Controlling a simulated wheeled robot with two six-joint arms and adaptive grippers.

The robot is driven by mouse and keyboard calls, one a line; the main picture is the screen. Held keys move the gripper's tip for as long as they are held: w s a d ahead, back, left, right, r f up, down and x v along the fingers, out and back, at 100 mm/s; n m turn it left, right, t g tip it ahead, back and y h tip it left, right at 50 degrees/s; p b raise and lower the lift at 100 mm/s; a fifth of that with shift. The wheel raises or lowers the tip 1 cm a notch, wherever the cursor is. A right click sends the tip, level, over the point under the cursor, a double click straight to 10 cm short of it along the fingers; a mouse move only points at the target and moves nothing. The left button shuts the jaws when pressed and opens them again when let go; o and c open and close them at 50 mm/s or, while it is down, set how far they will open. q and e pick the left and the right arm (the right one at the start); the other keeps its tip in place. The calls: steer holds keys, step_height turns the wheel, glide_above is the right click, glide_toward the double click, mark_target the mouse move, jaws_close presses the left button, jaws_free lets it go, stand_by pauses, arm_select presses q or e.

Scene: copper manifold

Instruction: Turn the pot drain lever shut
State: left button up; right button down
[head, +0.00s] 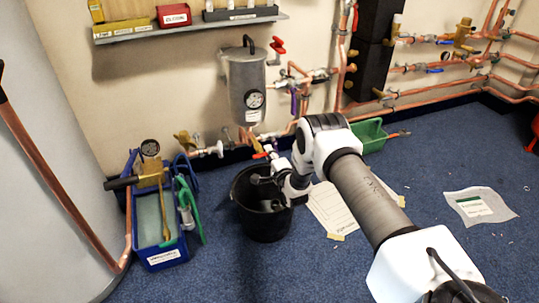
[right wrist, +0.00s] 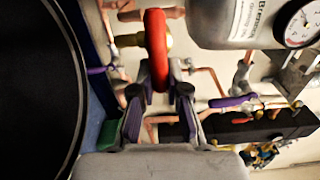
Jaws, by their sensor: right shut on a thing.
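The pot (head: 247,85) is a grey cylinder on the wall with a round gauge; its lower part and gauge also show in the right wrist view (right wrist: 222,22). The drain lever (head: 261,156) is red and sits below the pot, above the black bucket (head: 262,222). In the right wrist view the red lever (right wrist: 156,45) sticks out towards me from a brass fitting. My right gripper (right wrist: 160,90) is shut on the lever's near end. In the head view this gripper (head: 264,180) is over the bucket, and its fingertips are hard to make out. My left gripper is out of view.
A blue tool tote (head: 162,258) stands left of the bucket, a green tray (head: 370,134) behind on the right. Paper (head: 340,207) lies beside the bucket. Copper pipes (head: 420,103) and valves line the wall. Carpet is free in front.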

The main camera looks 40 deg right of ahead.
stand_by(0.4)
steer(key=c, duration=1.2)
jaws_free()
steer(key=shift+f, duration=0.15)
steer(key=v, duration=1.2)
steer(key=shift+a, duration=0.1)
